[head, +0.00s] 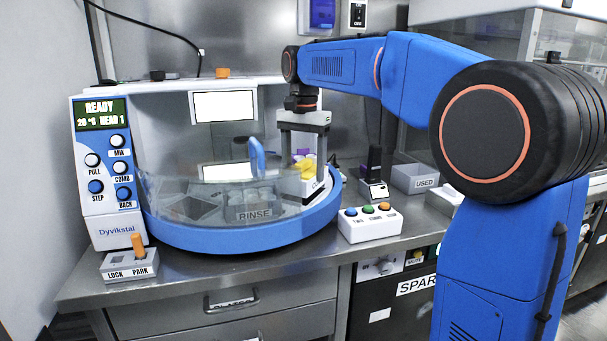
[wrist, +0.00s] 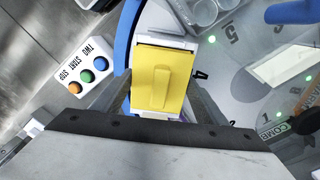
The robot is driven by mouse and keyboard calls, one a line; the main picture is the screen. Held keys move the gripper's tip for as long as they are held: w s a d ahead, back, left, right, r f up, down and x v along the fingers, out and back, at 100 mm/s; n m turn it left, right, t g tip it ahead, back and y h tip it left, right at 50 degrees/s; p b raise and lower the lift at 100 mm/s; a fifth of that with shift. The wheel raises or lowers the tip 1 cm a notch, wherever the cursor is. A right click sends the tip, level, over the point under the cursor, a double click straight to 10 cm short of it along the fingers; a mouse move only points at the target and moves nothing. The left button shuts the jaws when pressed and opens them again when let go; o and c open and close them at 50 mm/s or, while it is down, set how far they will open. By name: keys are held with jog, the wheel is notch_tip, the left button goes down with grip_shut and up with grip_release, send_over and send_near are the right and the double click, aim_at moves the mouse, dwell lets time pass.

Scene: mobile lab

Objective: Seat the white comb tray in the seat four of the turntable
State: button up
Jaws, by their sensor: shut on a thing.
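The white comb tray (wrist: 165,42) shows as pale edges around a yellow top piece (wrist: 163,80) with a raised grip. My gripper (wrist: 162,92) has a finger on either side and is shut on the tray. In the head view my gripper (head: 303,145) points down at the right of the turntable's blue rim (head: 245,238), with the yellow piece (head: 305,167) between its fingers. In the wrist view the tray is beside the number 4 (wrist: 201,75) on the grey turntable (wrist: 232,82). The tray's underside is hidden, so I cannot tell whether it touches the seat.
A clear curved guard (head: 215,195) stands at the turntable's front. A button box (head: 370,223) sits on the bench right of the rim. The control panel (head: 105,170) reads READY. A lock/park lever box (head: 130,264) is front left. A USED bin (head: 415,180) stands right.

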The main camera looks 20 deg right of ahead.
jog(key=shift+f, duration=1.05)
jog(key=shift+f, duration=0.1)
jog(key=o, duration=1.1)
jog(key=shift+c, duration=0.2)
notch_tip(320, 180, up, 12)
jog(key=shift+r, duration=0.15)
